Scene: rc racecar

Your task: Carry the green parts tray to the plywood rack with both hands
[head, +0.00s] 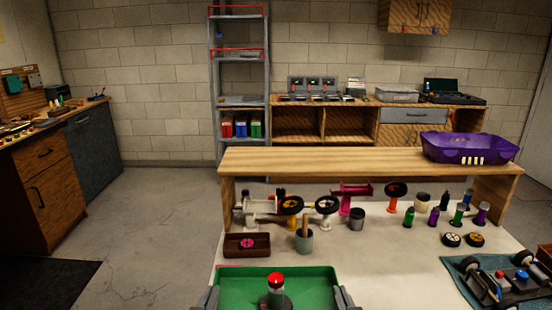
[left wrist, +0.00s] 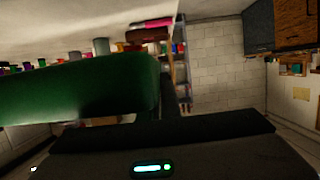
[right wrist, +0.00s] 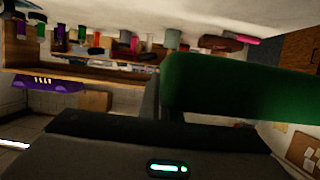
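The green parts tray (head: 232,290) is at the bottom centre of the head view, cut off by the frame edge. A red-topped dark cylinder (head: 275,288) stands in it. My left gripper (head: 208,298) is at the tray's left side and my right gripper (head: 346,298) at its right side; both look shut on its side walls, though the inner fingers are hidden. The tray's green wall fills part of the left wrist view (left wrist: 75,88) and right wrist view (right wrist: 235,88), close to each gripper. The plywood rack (head: 350,160) spans the white table beyond the tray.
A purple tray (head: 470,147) sits on the rack's right end; the rest of its top is clear. Wheels, bottles and car parts stand under and before it. A brown box (head: 246,246) and a cup (head: 303,242) are just beyond the green tray. A car chassis (head: 508,281) lies right.

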